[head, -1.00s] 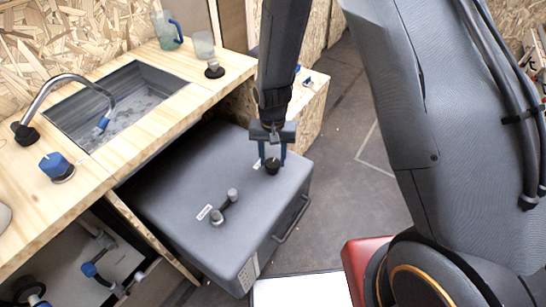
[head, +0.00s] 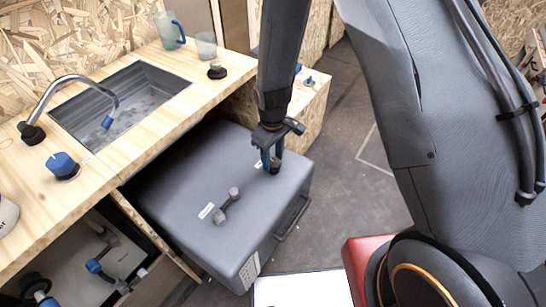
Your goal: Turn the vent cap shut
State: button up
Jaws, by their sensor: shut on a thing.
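The vent cap (head: 274,168) is a small dark round knob on top of the grey box (head: 170,190), near its far right corner. It is mostly hidden by my fingers. My gripper (head: 270,160) points down over the cap from above, with its blue fingers shut on it. The gripper body is turned at an angle to the box. A small label lies by the cap, partly covered.
A lever handle (head: 228,206) with a label stands on the box lid, left of the cap. A wooden counter with a sink (head: 120,105) and tap (head: 60,95) runs along the left. Open floor (head: 345,200) lies to the right.

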aim_at(273, 162)
jog(key=shift+n, duration=2)
jog(key=o, duration=1)
jog(key=shift+o, duration=0.2)
jog(key=shift+r+b, duration=0.35)
jog(key=shift+r, duration=3.6)
jog(key=s+d+r+m, duration=1.2)
jog(key=s+d+r, duration=0.2)
jog(key=s+d, duration=0.1)
jog(key=shift+r+m, duration=0.2)
jog(key=shift+m, duration=0.2)
